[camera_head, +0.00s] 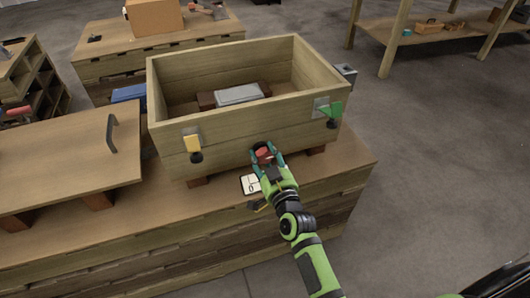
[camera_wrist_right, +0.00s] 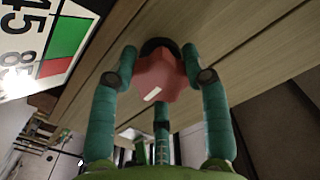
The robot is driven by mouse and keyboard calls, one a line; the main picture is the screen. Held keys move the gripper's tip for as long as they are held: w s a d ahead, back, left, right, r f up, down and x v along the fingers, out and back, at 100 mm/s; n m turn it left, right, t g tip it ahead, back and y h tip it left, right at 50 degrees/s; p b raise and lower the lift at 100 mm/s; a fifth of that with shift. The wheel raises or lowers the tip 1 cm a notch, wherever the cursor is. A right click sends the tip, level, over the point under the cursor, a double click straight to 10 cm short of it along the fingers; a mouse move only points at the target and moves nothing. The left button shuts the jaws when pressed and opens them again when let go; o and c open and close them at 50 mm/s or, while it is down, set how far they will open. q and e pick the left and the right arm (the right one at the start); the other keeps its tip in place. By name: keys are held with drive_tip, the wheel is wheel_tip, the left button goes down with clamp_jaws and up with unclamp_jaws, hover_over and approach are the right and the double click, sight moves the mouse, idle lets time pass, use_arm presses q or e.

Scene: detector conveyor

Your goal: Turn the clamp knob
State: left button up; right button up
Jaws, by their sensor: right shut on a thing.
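The clamp knob is a red, lobed knob (camera_head: 264,154) on the front wall of a wooden box (camera_head: 230,146). It also shows large in the right wrist view as the red knob (camera_wrist_right: 160,82), with a white mark on its face and a dark base behind it. My right gripper (camera_head: 267,160) is at the front wall, with its fingers around the knob. In the right wrist view the right gripper (camera_wrist_right: 160,85) has teal fingers on both sides of the knob, touching it, and a third finger below. My left gripper is not in view.
A white card with a dial (camera_head: 250,184) stands below the knob; its scale shows in the wrist view (camera_wrist_right: 40,40). A yellow latch (camera_head: 193,144) and a green latch (camera_head: 335,110) are on the box front. A wooden lid with handle (camera_head: 70,160) lies left. Open floor is right.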

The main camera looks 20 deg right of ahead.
drive_tip(key=shift+w+d+r+m+p, duration=0.15)
drive_tip(key=shift+r+m+p, duration=0.4)
drive_tip(key=shift+m, duration=0.65)
drive_tip(key=o, duration=1.1)
drive_tip(key=shift+o, duration=0.2)
drive_tip(key=shift+f, duration=0.2)
drive_tip(key=shift+f, duration=0.1)
drive_tip(key=shift+s+f, duration=0.1)
drive_tip(key=shift+s, duration=0.2)
drive_tip(key=s, duration=1.1)
drive_tip(key=shift+s+d, duration=0.15)
drive_tip(key=shift+s, duration=0.1)
